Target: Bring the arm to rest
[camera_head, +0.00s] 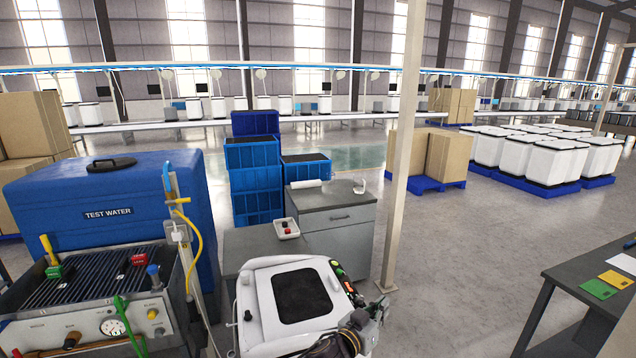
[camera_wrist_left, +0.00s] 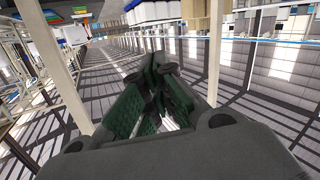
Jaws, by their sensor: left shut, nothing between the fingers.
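My left gripper (camera_head: 377,309) is at the bottom of the head view, in front of the right edge of a white unit with a dark top panel (camera_head: 301,295). Whether it touches the unit I cannot tell. In the left wrist view its dark, green-padded fingers (camera_wrist_left: 158,95) are together with nothing between them, in front of open floor. Most of the left arm is outside the head view. My right gripper is not in view.
A blue TEST WATER tank (camera_head: 107,240) and a test bench with a gauge (camera_head: 95,315) stand left. A pale post (camera_head: 404,150) rises right of the grey cabinet (camera_head: 335,235). A dark table (camera_head: 600,270) with coloured cards is at right. Floor between is clear.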

